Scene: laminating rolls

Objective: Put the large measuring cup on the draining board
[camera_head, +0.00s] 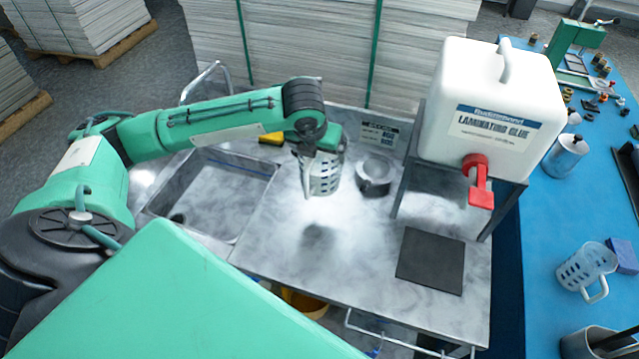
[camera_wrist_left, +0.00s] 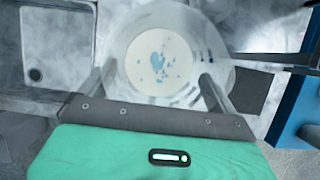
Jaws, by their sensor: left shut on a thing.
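A clear measuring cup (camera_head: 324,178) with blue markings hangs in my left gripper (camera_head: 318,156), above the steel draining board (camera_head: 290,265) to the right of the sink. A dark shadow lies on the board below it. In the left wrist view, the cup (camera_wrist_left: 160,62) is seen from above between the two fingers of my left gripper (camera_wrist_left: 155,92), which is shut on it. Another clear measuring cup (camera_head: 580,270) with blue markings and a handle stands on the blue bench at the right. My right gripper is not in view.
A glue tank (camera_head: 500,100) with a red tap (camera_head: 479,185) stands on a dark frame at the right of the board. The sink (camera_head: 215,190) is at left. The board's front middle is clear.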

